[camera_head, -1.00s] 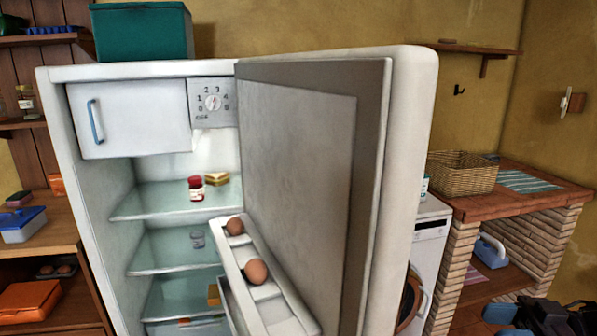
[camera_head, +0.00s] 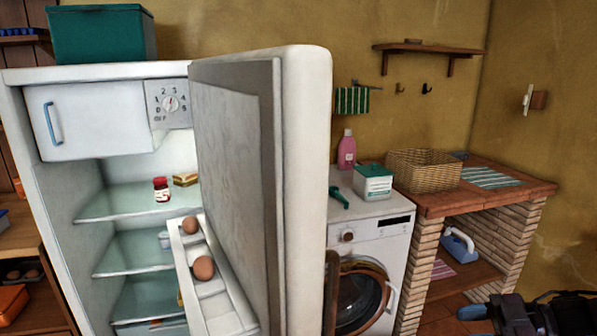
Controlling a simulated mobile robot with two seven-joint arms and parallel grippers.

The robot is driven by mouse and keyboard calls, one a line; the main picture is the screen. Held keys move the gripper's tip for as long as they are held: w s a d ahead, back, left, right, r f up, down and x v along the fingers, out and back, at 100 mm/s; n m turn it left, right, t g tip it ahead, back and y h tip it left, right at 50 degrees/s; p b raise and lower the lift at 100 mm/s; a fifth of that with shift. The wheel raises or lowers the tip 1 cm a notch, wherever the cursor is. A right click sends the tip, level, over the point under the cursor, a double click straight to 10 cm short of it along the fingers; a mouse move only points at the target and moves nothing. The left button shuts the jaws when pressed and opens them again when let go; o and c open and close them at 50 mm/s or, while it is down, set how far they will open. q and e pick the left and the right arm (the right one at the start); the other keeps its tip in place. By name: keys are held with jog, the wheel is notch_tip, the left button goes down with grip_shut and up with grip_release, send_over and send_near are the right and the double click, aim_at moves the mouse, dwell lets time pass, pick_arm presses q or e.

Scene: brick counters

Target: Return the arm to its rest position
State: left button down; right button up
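Part of my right arm, black with blue bits at its near end, shows at the bottom right edge, where I take the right gripper (camera_head: 484,312) to be. It is cut off by the frame, and I cannot tell whether its fingers are open or shut. It is in front of the brick counter, with nothing visibly held. My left arm and gripper are not in view.
The fridge door (camera_head: 305,180) stands open, with eggs (camera_head: 204,267) in its shelf. Right of it are a washing machine (camera_head: 372,240) with a green-white box (camera_head: 374,183) and pink bottle (camera_head: 347,150), then a brick counter (camera_head: 520,193) with a wicker basket (camera_head: 425,170).

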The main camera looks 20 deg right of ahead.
jog(key=a+f+m+t+h+p, duration=0.1)
jog(key=a+f+t+h, duration=0.15)
jog(key=a+f, duration=0.35)
jog(key=a+f+m+t+h, duration=0.1)
jog(key=a+f+m+h, duration=0.2)
jog(key=f, duration=0.5)
pick_arm(q)
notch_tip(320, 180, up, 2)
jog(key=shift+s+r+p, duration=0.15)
jog(key=shift+p, duration=0.85)
pick_arm(e)
jog(key=s+a+f+m+h, duration=0.2)
jog(key=s+f+m+h, duration=0.1)
jog(key=s+m, duration=0.2)
jog(key=s+a+f+m+h, duration=0.3)
jog(key=s+m+h, duration=0.1)
jog(key=s, duration=0.4)
jog(key=shift+s+a+f+m, duration=0.2)
jog(key=shift+s+f+m, duration=0.15)
jog(key=shift+m, duration=0.05)
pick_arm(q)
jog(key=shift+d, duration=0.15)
pick_arm(e)
jog(key=shift+w, duration=0.1)
